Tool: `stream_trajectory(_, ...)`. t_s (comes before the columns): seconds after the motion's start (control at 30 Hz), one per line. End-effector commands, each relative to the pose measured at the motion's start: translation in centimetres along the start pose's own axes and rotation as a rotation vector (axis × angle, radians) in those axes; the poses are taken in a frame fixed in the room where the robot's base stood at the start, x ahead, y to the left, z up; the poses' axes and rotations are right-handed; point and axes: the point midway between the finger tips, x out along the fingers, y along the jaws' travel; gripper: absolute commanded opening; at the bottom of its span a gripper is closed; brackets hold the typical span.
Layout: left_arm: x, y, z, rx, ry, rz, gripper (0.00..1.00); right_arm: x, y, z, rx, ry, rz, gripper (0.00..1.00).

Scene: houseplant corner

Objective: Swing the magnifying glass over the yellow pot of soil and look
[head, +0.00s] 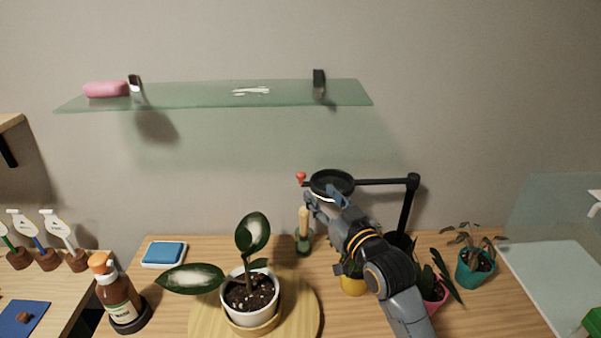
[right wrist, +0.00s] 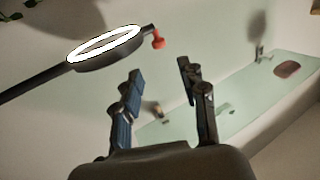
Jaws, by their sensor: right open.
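The magnifying glass (head: 332,183) is a black ring on a black jointed arm, with a small red knob (head: 301,177) at its left end. In the right wrist view the ring (right wrist: 104,47) shows a bright white inner band, and its red knob (right wrist: 158,40) lies beyond my fingers. My right gripper (head: 322,196) is just below and in front of the ring in the head view. In the right wrist view its two fingers (right wrist: 160,90) are apart with nothing between them. The yellow pot (head: 353,286) stands on the table, partly hidden by my right arm. My left gripper is not seen.
A potted plant in a white pot (head: 249,306) stands on a round wooden board (head: 303,311). A brown bottle (head: 118,297), blue sponge (head: 165,253), pink pot (head: 437,296) and teal pot (head: 475,268) are on the table. A glass shelf (head: 215,97) hangs above.

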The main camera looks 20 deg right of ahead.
Motion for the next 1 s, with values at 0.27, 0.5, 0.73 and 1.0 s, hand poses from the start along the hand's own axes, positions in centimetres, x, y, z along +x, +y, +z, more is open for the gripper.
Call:
stream_trajectory(0.27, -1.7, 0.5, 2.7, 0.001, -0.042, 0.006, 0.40, 6.2, 0.0, -0.2, 0.002, -0.002, 0.000, 0.42)
stream_trajectory(0.5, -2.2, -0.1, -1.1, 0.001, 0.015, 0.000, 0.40, 9.4, 0.0, 0.0, 0.000, -0.003, 0.000, 0.42)
stream_trajectory(0.73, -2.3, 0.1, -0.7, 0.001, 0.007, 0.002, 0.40, 10.3, 0.0, 0.1, 0.000, -0.003, 0.000, 0.42)
stream_trajectory(1.0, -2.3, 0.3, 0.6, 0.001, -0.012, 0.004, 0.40, 10.3, 0.0, 0.1, 0.000, -0.003, 0.000, 0.28)
